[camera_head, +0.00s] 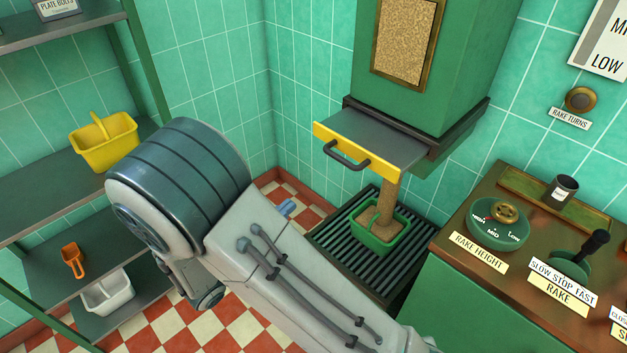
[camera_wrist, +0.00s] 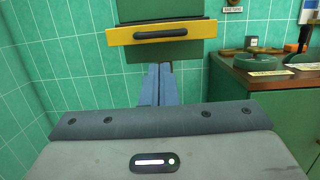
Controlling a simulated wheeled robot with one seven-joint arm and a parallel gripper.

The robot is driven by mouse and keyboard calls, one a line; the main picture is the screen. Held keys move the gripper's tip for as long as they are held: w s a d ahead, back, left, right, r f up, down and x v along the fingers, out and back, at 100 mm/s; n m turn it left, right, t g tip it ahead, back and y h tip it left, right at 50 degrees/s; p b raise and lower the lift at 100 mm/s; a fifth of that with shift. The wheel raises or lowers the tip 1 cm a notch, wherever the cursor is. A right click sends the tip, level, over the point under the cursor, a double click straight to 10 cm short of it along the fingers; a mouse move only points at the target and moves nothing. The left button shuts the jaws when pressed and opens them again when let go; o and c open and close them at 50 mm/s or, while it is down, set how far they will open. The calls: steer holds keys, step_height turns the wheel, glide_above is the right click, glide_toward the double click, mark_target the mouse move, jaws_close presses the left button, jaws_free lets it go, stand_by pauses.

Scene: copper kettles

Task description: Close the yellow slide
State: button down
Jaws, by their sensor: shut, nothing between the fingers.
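The yellow slide (camera_head: 341,146) has a grey plate and a dark handle (camera_head: 347,156), and it sticks out of the base of the green hopper (camera_head: 435,70). Grain pours down below it into a green basket (camera_head: 372,243). In the wrist view the yellow slide (camera_wrist: 115,38) is ahead, with its handle (camera_wrist: 160,34) above my fingertips. My gripper (camera_wrist: 158,68) is shut and empty, its blue fingers together and apart from the slide in the picture. In the head view a blue fingertip (camera_head: 288,208) shows past my arm, which hides the rest of the gripper.
The basket stands on a dark slatted grate (camera_head: 335,240). A control counter (camera_head: 440,240) with a rake height dial (camera_head: 498,225) and a rake lever (camera_head: 590,250) is at the right. Shelves (camera_head: 40,195) with a yellow basket (camera_head: 104,143) and an orange scoop (camera_head: 73,260) stand at the left.

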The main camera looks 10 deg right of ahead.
steer(key=p+x, duration=0.2)
steer(key=x, duration=1.2)
steer(key=shift+p, duration=0.3)
steer(key=shift+s+f, duration=0.1)
steer(key=shift+f, duration=0.05)
